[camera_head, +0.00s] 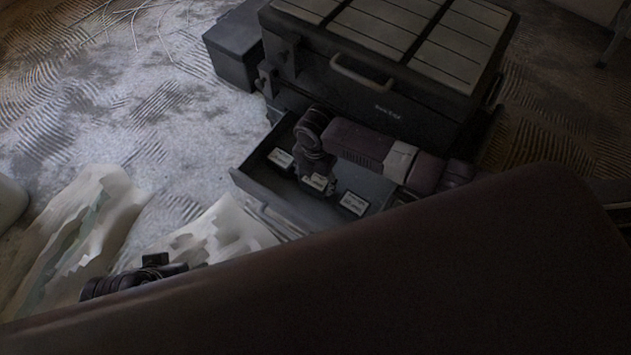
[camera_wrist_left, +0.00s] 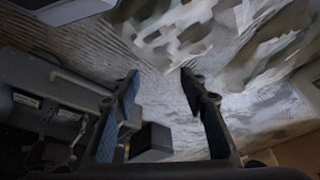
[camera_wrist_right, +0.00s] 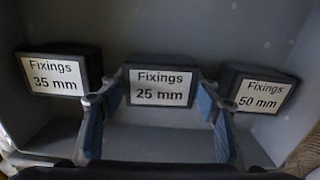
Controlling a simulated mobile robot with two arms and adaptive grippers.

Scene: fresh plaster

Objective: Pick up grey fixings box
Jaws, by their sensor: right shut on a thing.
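Three dark grey fixings boxes with white labels are in an open drawer (camera_head: 262,192). The right wrist view shows the 35 mm box (camera_wrist_right: 62,78) at left, the 25 mm box (camera_wrist_right: 158,88) in the middle and the 50 mm box (camera_wrist_right: 258,92) at right. My right gripper (camera_wrist_right: 162,84) has its fingers on both sides of the 25 mm box and is shut on it. In the head view this gripper (camera_head: 316,168) reaches down into the drawer; whether the box is clear of the floor cannot be told. My left gripper (camera_wrist_left: 160,76) is open and empty outside the drawer.
The drawer belongs to a dark chest (camera_head: 345,85) with a handle and slatted top. A smaller dark box (camera_head: 235,45) stands to its left. Crumpled pale sheeting (camera_head: 85,225) lies on the plaster-streaked floor (camera_head: 150,90). My own dark arm covers the lower right of the head view.

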